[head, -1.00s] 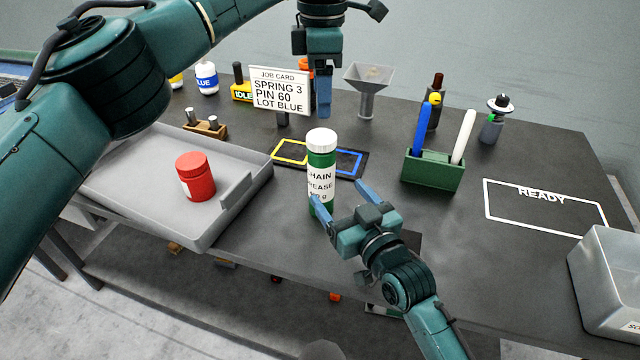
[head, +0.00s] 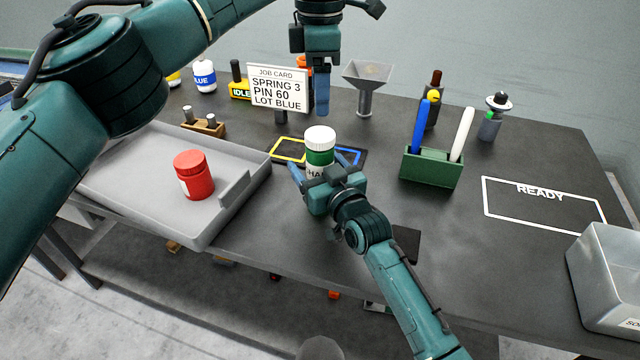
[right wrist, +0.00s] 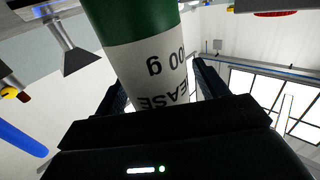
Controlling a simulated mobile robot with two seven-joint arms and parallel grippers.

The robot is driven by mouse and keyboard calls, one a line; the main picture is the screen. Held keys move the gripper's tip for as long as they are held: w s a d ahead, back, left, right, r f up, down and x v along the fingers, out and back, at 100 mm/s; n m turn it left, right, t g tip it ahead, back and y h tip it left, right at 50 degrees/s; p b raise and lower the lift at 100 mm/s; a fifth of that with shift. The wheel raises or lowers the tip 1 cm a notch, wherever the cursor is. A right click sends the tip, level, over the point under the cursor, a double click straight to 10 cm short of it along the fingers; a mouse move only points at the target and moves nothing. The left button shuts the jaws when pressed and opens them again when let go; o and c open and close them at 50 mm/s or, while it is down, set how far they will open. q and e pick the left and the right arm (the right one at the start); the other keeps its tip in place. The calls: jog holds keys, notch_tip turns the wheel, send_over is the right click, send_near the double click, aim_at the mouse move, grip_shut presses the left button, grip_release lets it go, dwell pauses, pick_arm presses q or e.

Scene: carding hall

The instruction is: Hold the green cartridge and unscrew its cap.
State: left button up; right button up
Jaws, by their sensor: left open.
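The green cartridge (head: 320,158) with a white label and a white ribbed cap (head: 320,137) stands upright on the dark table. My right gripper (head: 322,172) is around its lower part, one finger on each side, and hides most of the label. The right wrist view shows the cartridge (right wrist: 150,65) between the two fingers, with a small gap beside it, so the gripper looks open. My left gripper (head: 322,98) is open and empty, pointing down beyond and above the cap, apart from it.
A grey tray (head: 110,165) with a red jar (head: 194,177) is at left. Behind stand a job card (head: 277,88) and a funnel (head: 366,80). A green holder (head: 430,168) with blue and white sticks is right of the cartridge. The READY outline (head: 540,205) is empty; a grey bin (head: 605,275) is at far right.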

aim_at(320, 134)
grip_shut()
pick_arm(q)
jog(key=m, duration=1.6)
jog(key=shift+m, duration=0.4)
jog(key=m, duration=0.5)
jog(key=shift+f+m, duration=0.3)
jog(key=shift+f, duration=3.7)
jog(key=shift+c, duration=0.6)
